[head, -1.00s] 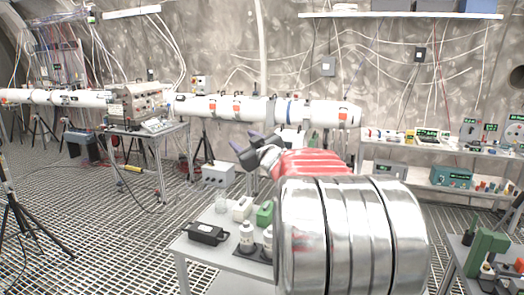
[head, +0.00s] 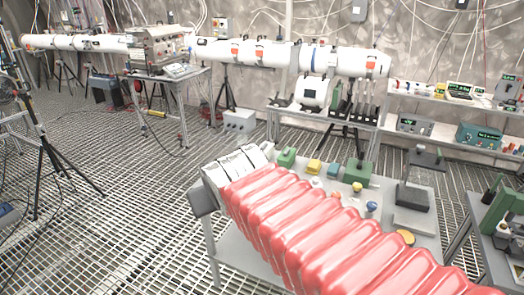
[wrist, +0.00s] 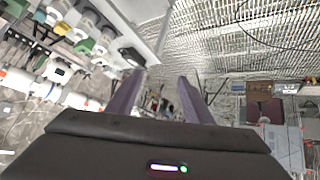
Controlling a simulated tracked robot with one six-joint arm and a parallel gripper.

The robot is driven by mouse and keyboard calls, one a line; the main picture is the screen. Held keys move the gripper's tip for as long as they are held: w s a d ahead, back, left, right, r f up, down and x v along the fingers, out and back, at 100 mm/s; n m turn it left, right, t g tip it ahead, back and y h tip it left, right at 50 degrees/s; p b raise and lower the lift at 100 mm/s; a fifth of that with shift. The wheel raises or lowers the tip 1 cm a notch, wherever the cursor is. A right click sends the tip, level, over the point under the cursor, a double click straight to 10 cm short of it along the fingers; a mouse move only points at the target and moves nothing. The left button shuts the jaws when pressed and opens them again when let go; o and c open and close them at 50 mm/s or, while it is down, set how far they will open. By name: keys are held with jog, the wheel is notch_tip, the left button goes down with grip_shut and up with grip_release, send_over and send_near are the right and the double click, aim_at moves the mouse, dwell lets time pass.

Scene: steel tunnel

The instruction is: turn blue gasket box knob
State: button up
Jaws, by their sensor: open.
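A small blue block (head: 333,171) stands on the grey workbench (head: 225,245) in the head view, between a yellow block and a green one. A round blue cap or knob (head: 372,206) shows nearer, on the right; I cannot tell which of these is the gasket box or its knob. My red-sleeved arm crosses in front and covers much of the bench. In the wrist view my gripper (wrist: 160,77) is open and empty, its two purple fingers apart, beside the bench edge and touching nothing visible. Its fingers are hidden in the head view.
Green (head: 286,157) and yellow (head: 314,166) blocks crowd the bench. A dark stand (head: 412,195) rises at its right. A black box (wrist: 132,57) lies near the bench edge in the wrist view.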

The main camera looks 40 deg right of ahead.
jog(key=s+a+f+n+g+y, duration=0.1)
jog(key=s+a+f+g+y, duration=0.1)
jog(key=s+a+f, duration=0.4)
jog(key=s+a, duration=0.2)
jog(key=s, duration=0.2)
jog(key=shift+s+a+f+g+y, duration=0.15)
jog(key=shift+s+a+g+y, duration=0.15)
jog(key=shift+g+y, duration=0.1)
jog(key=shift+c, duration=0.3)
